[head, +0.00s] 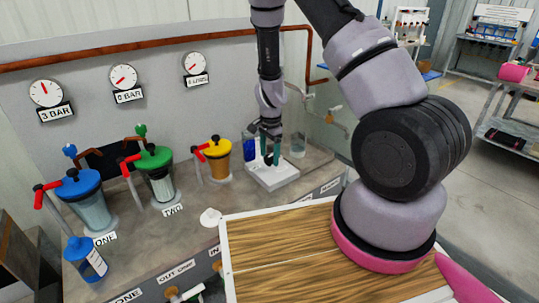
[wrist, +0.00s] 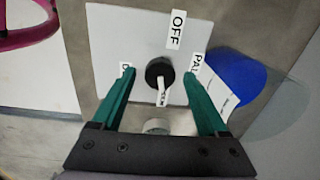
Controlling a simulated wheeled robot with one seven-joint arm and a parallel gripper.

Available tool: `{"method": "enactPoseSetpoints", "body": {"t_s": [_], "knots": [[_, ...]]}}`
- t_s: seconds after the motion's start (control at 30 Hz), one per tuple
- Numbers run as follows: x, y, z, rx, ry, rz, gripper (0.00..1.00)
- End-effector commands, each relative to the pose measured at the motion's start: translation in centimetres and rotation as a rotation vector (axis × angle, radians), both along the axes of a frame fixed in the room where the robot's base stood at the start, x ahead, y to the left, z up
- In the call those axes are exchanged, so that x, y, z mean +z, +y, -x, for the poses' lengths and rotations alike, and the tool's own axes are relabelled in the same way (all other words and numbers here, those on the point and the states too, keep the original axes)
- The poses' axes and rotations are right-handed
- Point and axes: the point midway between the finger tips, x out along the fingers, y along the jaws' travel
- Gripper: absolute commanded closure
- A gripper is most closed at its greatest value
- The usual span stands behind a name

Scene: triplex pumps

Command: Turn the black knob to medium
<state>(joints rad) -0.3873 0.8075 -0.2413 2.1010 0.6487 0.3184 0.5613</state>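The black knob (wrist: 159,71) sits on a white plate (wrist: 120,22) in the wrist view, with a pale pointer or tag running from it toward the bottom of the picture. A label reading OFF is above the knob, and partly covered labels lie to its left and right. My gripper (wrist: 158,77) is open, its green fingers on either side of the knob with a visible gap to each. I cannot tell how far above the plate the fingertips are. In the head view my gripper (head: 270,156) points down over a small white box (head: 274,177); the knob cannot be made out there.
In the wrist view a blue round thing (wrist: 236,74) with a white label is close to the right finger. In the head view, a yellow-lidded pump (head: 217,157), a green-lidded one (head: 155,170) and a blue-lidded one (head: 80,195) stand left of the gripper. A wooden-topped surface (head: 285,265) is in front.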

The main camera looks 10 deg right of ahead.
Motion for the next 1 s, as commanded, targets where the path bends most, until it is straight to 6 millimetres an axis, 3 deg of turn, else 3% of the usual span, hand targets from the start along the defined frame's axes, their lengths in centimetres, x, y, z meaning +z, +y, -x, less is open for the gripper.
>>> {"method": "enactPoseSetpoints", "body": {"t_s": [0.17,0.6,0.8,1.0], "knots": [[1.0,0.0,0.0,0.002,-0.002,0.000,0.23],[9.1,-0.1,0.3,0.002,-0.003,-0.001,0.23],[10.7,-0.1,0.4,0.001,-0.001,0.000,0.23],[10.8,-0.2,0.4,0.000,0.000,0.000,0.23]]}}
